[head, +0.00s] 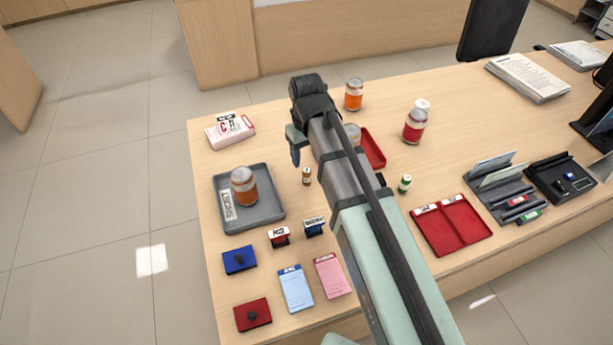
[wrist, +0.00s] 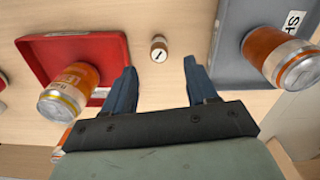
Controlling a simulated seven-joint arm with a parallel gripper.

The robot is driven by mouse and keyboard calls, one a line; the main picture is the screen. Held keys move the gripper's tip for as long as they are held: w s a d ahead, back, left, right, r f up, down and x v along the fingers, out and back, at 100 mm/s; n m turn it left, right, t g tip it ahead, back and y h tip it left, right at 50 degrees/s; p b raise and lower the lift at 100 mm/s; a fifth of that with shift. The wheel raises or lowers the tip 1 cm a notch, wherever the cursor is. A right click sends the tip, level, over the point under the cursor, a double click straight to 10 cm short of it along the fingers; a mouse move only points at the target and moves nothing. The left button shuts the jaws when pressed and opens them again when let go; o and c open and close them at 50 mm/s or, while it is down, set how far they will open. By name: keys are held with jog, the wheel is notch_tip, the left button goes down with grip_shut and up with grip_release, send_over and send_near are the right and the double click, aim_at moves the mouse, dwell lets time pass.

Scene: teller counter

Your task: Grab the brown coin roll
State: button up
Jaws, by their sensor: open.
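The brown coin roll (head: 306,177) is a small brown cylinder with a pale band, standing upright on the counter just right of the grey tray. In the wrist view the coin roll (wrist: 159,49) shows its pale top with a dark mark, just beyond the gap between my fingertips. My gripper (head: 296,155) is above the counter, just up and left of the coin roll in the head view. In the wrist view my gripper (wrist: 160,68) has its two blue fingers spread wide with nothing between them.
The grey tray (head: 268,190) holds an orange can (head: 243,186). A red tray (head: 374,150), with a can beside or on it, is partly hidden by my arm. A green roll (head: 404,184) stands to the right. Stamps (head: 279,237) are in front. Counter around the brown roll is bare.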

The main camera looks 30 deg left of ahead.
aim_at(307, 170)
jog(key=shift+w+a+f, duration=0.1)
jog(key=shift+f, duration=2.3)
jog(key=shift+w+f, duration=0.1)
jog(key=shift+f, duration=2.3)
jog(key=shift+c, duration=0.4)
grip_shut()
